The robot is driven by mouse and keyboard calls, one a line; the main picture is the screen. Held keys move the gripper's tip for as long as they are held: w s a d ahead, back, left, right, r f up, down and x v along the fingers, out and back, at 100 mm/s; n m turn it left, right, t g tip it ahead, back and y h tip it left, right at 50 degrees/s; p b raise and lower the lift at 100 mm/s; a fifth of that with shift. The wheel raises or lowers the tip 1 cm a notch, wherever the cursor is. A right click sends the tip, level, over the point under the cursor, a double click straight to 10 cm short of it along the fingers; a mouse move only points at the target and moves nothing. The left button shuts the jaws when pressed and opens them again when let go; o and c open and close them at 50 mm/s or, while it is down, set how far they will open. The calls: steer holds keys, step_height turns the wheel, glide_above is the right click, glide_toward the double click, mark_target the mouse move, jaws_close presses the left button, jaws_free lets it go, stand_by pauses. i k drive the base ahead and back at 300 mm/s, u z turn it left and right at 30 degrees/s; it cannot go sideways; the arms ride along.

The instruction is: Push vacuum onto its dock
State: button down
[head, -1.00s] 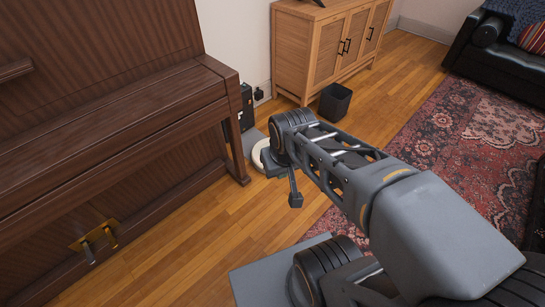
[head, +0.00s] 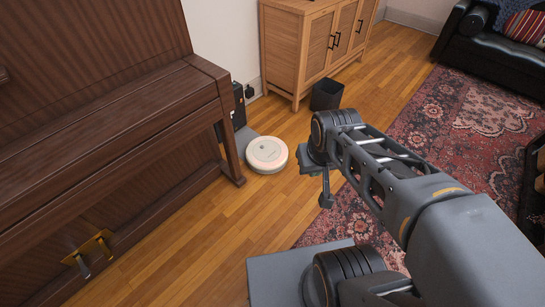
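The vacuum (head: 266,153) is a round white disc on the wood floor, just right of the piano's near leg. The dock is a dark upright box (head: 238,108) against the wall, partly hidden behind the piano. Its grey base plate (head: 243,138) lies on the floor, and the vacuum's left edge is at or over it; I cannot tell whether they touch. My gripper (head: 326,202) points down to the right of the vacuum, apart from it in the picture. Its fingers are too small and edge-on to read.
The brown piano (head: 150,130) fills the left. A wooden cabinet (head: 305,55) stands behind, with a black bin (head: 327,95) before it. A patterned rug (head: 440,130) and a black sofa (head: 500,55) are to the right. Bare floor lies in front of the vacuum.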

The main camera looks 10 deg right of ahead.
mark_target(274, 158)
steer(key=u, duration=0.15)
steer(key=i, duration=1.3)
steer(key=z, duration=0.45)
